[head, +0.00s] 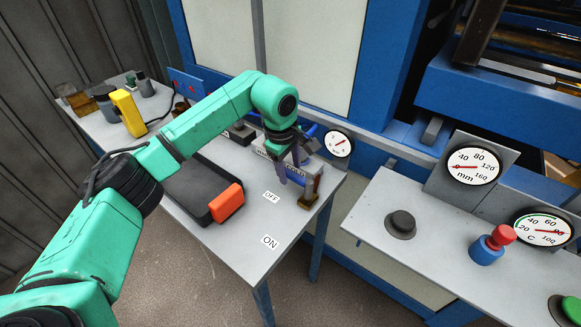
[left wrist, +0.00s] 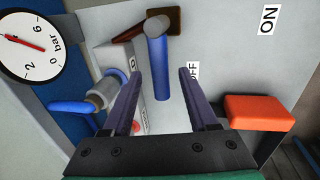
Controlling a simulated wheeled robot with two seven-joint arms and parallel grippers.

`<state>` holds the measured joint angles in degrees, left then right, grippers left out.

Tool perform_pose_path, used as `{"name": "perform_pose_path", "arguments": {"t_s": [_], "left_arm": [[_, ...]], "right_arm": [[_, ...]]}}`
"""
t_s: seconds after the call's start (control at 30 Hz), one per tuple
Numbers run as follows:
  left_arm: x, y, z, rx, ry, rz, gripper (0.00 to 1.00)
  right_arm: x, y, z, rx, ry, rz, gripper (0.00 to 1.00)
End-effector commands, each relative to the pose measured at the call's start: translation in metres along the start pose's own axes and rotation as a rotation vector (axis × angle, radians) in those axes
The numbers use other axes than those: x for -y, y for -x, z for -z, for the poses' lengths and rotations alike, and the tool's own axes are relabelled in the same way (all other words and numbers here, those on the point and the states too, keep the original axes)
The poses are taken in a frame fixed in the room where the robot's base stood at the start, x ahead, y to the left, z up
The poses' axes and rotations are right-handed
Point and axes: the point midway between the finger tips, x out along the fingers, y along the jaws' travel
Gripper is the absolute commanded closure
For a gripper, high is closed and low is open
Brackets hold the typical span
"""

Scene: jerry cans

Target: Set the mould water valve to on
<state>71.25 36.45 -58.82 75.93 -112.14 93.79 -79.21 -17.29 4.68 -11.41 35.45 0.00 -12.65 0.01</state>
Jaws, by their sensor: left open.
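The mould valve's blue lever (left wrist: 160,66) lies lengthwise between my left gripper's fingers in the left wrist view, with a visible gap on each side. Its handle points toward the OFF label (left wrist: 194,72). The ON label (left wrist: 268,19) is farther off, and it also shows in the head view (head: 269,242). In the head view the lever is mostly hidden behind the fingers. My right gripper is not in view.
A dark case with an orange end (head: 227,203) lies left of the labels. A bar gauge (head: 338,144) stands behind the valve, with blue pipework beside it. Another bench at right holds a mm gauge (head: 474,166) and a red-and-blue knob (head: 492,245).

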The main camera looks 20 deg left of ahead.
Motion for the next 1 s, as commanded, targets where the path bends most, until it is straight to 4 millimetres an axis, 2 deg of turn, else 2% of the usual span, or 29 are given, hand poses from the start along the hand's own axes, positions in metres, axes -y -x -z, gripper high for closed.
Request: {"name": "perform_pose_path", "arguments": {"t_s": [0.13, 0.33, 0.37, 0.4, 0.5, 1.0], "left_arm": [[0.0000, -0.0108, -0.0003, 0.000, -0.001, -0.001, 0.41], [-0.0001, -0.0116, -0.0004, 0.000, -0.001, -0.002, 0.41], [-0.0002, -0.0115, -0.0005, 0.000, -0.001, -0.002, 0.48], [-0.0002, -0.0114, -0.0005, 0.000, -0.001, -0.002, 0.64], [-0.0002, -0.0113, -0.0006, 0.001, -0.001, -0.002, 1.00], [-0.0005, -0.0105, -0.0008, 0.002, -0.001, -0.003, 1.00]], "right_arm": [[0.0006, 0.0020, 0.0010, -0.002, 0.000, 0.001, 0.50], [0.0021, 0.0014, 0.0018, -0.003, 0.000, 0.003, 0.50], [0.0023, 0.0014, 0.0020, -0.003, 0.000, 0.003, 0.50], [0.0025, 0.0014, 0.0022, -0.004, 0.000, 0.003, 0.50], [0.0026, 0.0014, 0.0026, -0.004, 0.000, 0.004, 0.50], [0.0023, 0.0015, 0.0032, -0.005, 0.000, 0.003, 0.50]]}}
